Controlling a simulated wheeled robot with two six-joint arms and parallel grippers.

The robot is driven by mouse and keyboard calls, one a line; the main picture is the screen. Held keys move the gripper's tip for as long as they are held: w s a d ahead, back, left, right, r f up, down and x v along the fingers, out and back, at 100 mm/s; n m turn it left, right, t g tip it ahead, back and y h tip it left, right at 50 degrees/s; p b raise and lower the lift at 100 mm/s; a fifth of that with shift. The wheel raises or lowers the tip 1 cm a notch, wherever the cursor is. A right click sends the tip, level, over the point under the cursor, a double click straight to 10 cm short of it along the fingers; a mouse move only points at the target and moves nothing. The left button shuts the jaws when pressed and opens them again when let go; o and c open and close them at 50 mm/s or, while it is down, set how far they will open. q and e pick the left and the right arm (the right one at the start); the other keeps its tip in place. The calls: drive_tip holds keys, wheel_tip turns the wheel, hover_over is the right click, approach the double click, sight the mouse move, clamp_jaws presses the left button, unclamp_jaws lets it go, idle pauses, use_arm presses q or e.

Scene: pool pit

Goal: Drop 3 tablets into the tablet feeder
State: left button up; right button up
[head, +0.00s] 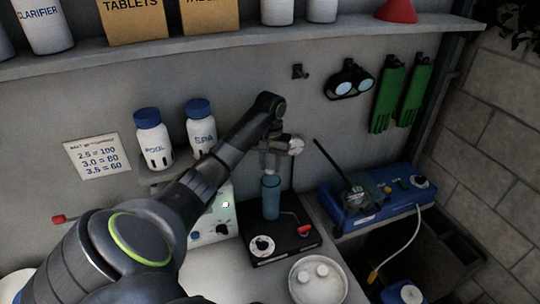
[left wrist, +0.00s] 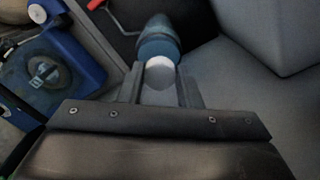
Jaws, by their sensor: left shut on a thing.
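The tablet feeder has an upright translucent blue tube (head: 271,198) on a black base (head: 285,246). My left gripper (head: 271,163) points down just above the tube's mouth. In the left wrist view, the left gripper (left wrist: 160,88) is shut on a white round tablet (left wrist: 160,68), with the blue tube (left wrist: 157,40) just beyond the fingertips. In the head view the held tablet is hard to make out. A pale dish (head: 299,294) stands in front of the feeder with two white tablets (head: 313,274) lying in it. My right gripper is not in view.
A blue case (head: 375,205) with a dark device stands right of the feeder. A white box (head: 216,218) stands left of it. A red-tipped lever (head: 305,230) and a white dial (head: 262,246) are on the feeder's base. Two white bottles (head: 152,145) stand behind my arm.

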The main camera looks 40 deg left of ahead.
use_arm(q)
drive_tip(key=shift+d+f, duration=0.1)
drive_tip(key=shift+f, duration=0.25)
idle(0.4)
drive_tip(key=o, duration=1)
drive_tip(key=shift+s+d, duration=0.1)
